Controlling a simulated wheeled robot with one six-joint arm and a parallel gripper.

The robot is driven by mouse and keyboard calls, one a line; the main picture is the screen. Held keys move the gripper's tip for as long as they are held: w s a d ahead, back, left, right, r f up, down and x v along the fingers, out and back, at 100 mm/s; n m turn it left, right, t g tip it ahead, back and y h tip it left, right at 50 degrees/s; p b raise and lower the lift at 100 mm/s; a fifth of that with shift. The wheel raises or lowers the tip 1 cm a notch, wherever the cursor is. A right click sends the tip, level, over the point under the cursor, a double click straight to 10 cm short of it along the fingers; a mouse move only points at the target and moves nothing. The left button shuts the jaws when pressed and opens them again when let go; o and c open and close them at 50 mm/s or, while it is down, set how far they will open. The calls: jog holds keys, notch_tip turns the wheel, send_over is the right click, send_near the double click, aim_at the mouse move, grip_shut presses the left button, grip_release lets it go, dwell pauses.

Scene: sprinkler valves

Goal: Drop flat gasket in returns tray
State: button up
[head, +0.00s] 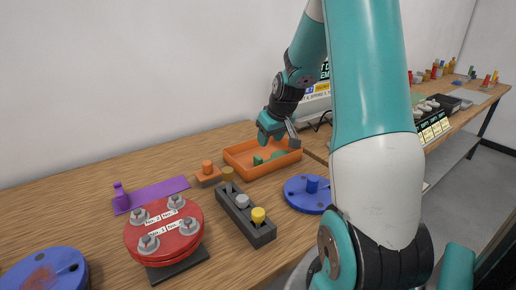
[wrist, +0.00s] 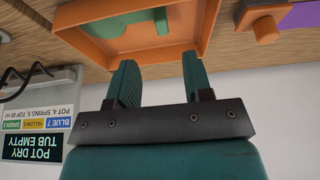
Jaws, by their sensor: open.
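The orange tray (head: 240,170) stands at the back of the wooden bench; its rim also shows in the wrist view (wrist: 205,25). A green piece (head: 277,155), which looks like the flat gasket, lies inside the tray with a small upright green part (head: 257,160). It shows in part in the wrist view (wrist: 161,20), cut off by the frame edge. My gripper (wrist: 158,62) is open, its two green fingers apart with nothing between them. It hangs over the tray, above the green piece. I cannot tell the exact height.
A purple strip (head: 165,191) lies left. A sign panel (wrist: 38,128) stands near the tray.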

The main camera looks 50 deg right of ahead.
jog(key=a+r+n+y, duration=0.2)
jog(key=a+r, duration=0.1)
jog(key=a, duration=0.8)
jog(key=a+r+n+y, duration=0.1)
jog(key=a+r+n, duration=0.15)
jog(key=a, duration=0.75)
jog(key=s+a+r+n+g+y, duration=0.1)
jog(key=s+a+r+n+g, duration=0.1)
jog(key=s+a, duration=0.7)
jog(key=s+a+r+n+g+y, duration=0.1)
jog(key=s+a+r+n+g, duration=0.1)
jog(key=s+a, duration=0.7)
jog(key=shift+s+a+n, duration=0.4)
jog(key=shift+s+n, duration=0.15)
jog(key=shift+s, duration=0.3)
